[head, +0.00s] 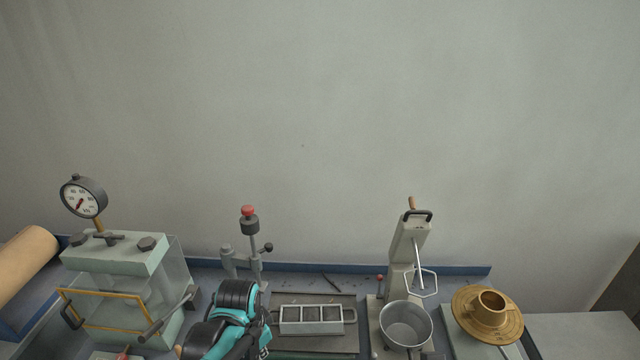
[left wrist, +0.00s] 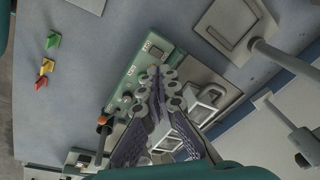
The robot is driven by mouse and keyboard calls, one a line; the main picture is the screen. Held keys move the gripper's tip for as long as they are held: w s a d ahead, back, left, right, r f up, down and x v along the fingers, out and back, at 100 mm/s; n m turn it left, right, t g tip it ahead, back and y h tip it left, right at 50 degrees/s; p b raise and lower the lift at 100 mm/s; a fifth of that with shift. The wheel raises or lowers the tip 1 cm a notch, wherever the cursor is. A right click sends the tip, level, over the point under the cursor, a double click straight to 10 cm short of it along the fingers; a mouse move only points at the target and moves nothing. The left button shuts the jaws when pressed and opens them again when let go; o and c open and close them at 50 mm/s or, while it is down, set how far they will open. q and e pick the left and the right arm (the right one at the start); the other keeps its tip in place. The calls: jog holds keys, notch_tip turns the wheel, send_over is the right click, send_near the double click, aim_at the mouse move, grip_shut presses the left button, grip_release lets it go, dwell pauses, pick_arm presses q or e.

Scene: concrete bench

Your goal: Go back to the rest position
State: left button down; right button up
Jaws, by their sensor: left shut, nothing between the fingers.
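My left arm (head: 232,322), teal and black, reaches in at the bottom of the head view, left of the metal mould. My left gripper (left wrist: 160,90) shows in the left wrist view with its two fingers together, shut and empty. Below it in that view is a green panel (left wrist: 128,82) with small fittings. The three-part mould (head: 312,318) lies on the bench, to the right of my arm. My right gripper is in neither view.
A press with a dial gauge (head: 83,196) stands at the left. A red-knobbed stand (head: 249,224) is behind my arm. A mixer with a metal bowl (head: 405,325) and a brass flow table (head: 487,312) are at the right. The wall above is bare.

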pick_arm(q)
jog(key=s+a+r+n+t+b, duration=0.2)
jog(key=s+r+n+t, duration=0.3)
jog(key=s+n, duration=0.3)
jog(key=shift+s+a+n+b, duration=0.25)
jog(key=shift+a+n+b, duration=0.1)
jog(key=shift+a+n, duration=0.3)
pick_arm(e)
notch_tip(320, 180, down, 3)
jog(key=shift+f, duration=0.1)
pick_arm(q)
jog(key=shift+w, duration=0.1)
jog(key=w+d+f+g+p, duration=0.1)
jog(key=w+d+g+p, duration=0.1)
jog(key=w, duration=0.4)
jog(key=w+d+f+g+p, duration=0.1)
jog(key=w+d+g+p, duration=0.1)
jog(key=w, duration=0.4)
jog(key=d+g, duration=0.1)
jog(key=g, duration=0.1)
jog(key=shift+d+f+g+p, duration=0.2)
jog(key=shift+g+p, duration=0.15)
jog(key=shift+g, duration=0.05)
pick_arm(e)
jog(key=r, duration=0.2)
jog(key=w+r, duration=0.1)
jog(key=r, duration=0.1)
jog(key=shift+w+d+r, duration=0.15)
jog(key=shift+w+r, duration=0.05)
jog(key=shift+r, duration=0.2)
